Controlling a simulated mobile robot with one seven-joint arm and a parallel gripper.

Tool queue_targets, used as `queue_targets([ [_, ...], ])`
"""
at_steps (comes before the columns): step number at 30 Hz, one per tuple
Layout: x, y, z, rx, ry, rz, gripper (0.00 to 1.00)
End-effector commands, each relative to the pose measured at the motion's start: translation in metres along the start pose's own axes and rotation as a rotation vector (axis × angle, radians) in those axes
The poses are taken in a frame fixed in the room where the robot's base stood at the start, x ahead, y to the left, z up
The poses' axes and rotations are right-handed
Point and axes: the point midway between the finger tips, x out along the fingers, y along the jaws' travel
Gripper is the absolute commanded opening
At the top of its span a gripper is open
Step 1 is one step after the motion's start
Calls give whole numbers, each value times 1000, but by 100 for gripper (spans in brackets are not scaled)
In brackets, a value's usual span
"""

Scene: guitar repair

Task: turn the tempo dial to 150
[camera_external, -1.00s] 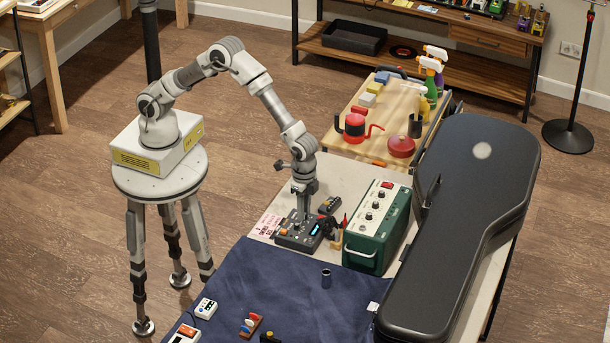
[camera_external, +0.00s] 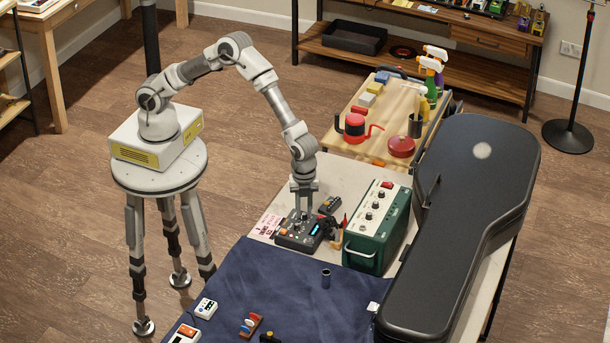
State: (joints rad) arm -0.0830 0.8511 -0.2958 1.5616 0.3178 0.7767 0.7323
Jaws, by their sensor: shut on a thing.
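A small dark box with knobs and a lit blue display (camera_external: 316,230) stands on the pale bench top, left of the green amplifier. I take this box (camera_external: 290,241) to be the one with the tempo dial. My gripper (camera_external: 303,214) points straight down onto its top from above. Its two fingers show side by side, shut on the dial, which they mostly hide. The dial's marks and the display's number are too small to read.
The green amplifier (camera_external: 366,246) stands close on the right. A small dark device (camera_external: 330,205) and a little wooden holder with tools (camera_external: 336,240) are beside the box. A black guitar case (camera_external: 470,200) fills the bench's right side. A blue cloth (camera_external: 270,285) covers the front.

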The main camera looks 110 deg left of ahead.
Motion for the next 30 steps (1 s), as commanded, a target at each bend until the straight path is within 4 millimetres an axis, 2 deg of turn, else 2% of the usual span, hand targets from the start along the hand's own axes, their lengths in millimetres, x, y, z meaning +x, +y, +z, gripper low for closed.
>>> queue_targets([
  [12, -1, 0, 0, 198, 1, -1, 0],
  [29, 0, 0, 0, 228, 1, -1, 0],
  [30, 0, 0, 0, 228, 1, -1, 29],
])
